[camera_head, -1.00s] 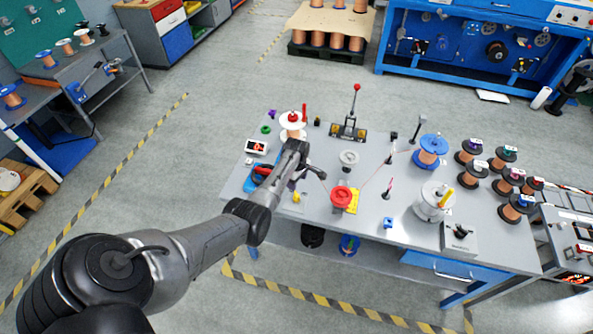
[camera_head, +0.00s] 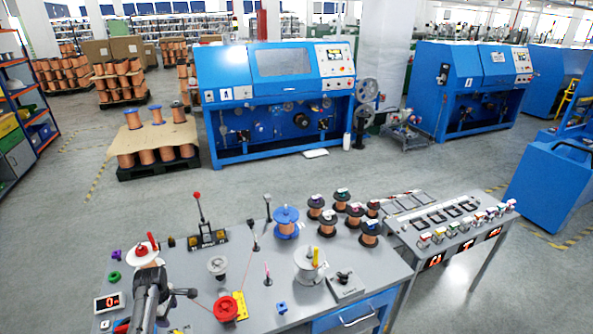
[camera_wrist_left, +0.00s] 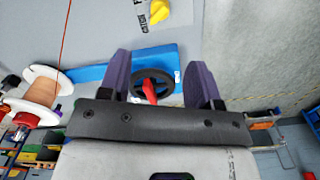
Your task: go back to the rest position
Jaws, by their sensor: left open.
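My left gripper (camera_head: 150,292) is over the left end of the grey workbench (camera_head: 250,262), just in front of the white-flanged copper spool (camera_head: 146,256) with a red peg; its fingertips are hard to make out there. In the left wrist view my left gripper (camera_wrist_left: 159,72) is open, its two purple-grey fingers apart with nothing held. Beyond them lies a blue block (camera_wrist_left: 112,74) with a black handwheel (camera_wrist_left: 153,84) and red handle; I cannot tell whether the fingers touch it. My right gripper is not in view.
Blue machines (camera_head: 280,95) stand behind across open floor.

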